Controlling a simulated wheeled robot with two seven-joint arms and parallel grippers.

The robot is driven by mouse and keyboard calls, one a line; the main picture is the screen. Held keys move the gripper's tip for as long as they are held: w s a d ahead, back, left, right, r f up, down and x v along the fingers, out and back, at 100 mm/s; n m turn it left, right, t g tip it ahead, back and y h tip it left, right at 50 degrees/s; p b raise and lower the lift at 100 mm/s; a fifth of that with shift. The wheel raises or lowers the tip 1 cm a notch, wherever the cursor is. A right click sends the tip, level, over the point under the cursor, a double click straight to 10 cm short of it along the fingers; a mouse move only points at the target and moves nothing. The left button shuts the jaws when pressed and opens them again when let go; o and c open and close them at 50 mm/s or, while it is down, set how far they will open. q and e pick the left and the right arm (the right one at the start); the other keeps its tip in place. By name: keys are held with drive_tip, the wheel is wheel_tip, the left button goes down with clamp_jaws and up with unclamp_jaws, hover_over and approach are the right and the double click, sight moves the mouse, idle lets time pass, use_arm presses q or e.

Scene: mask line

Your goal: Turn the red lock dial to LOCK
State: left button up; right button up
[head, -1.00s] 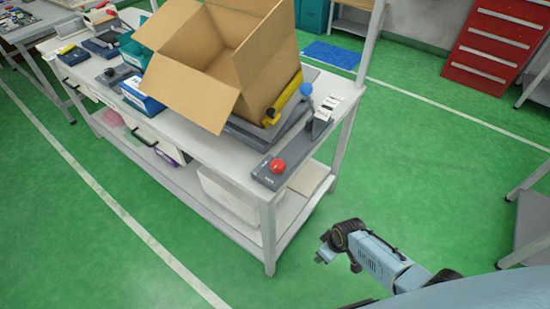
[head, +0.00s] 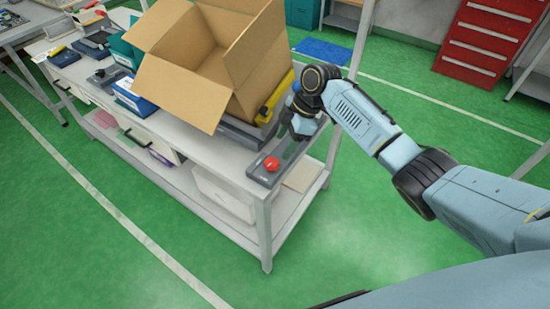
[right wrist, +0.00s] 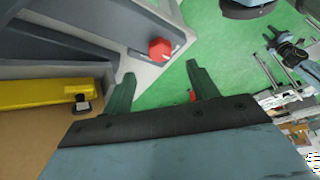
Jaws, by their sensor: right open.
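The red lock dial (head: 271,163) is a round knob on a grey plate (head: 262,178) at the near right corner of the workbench. It also shows in the right wrist view (right wrist: 160,49), above and between the fingers. My right gripper (head: 288,147) is just behind and to the right of the dial in the head view, pointing down. In the right wrist view its two dark fingers (right wrist: 161,70) are spread with nothing held between them. The gripper is apart from the dial as far as I can tell. The plate's lettering is too small to read. My left gripper is not in view.
An open cardboard box (head: 190,85) stands on the workbench behind the dial. A yellow bar (head: 275,97) lies beside the box, close to my right gripper. Blue and teal bins (head: 133,92) stand farther left. The green floor in front is clear.

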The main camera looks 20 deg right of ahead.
sight(273, 162)
drive_tip(key=x, duration=0.7)
drive_tip(key=shift+a+f+b, duration=0.15)
drive_tip(key=shift+f+b, duration=0.05)
drive_tip(key=shift+b, duration=0.15)
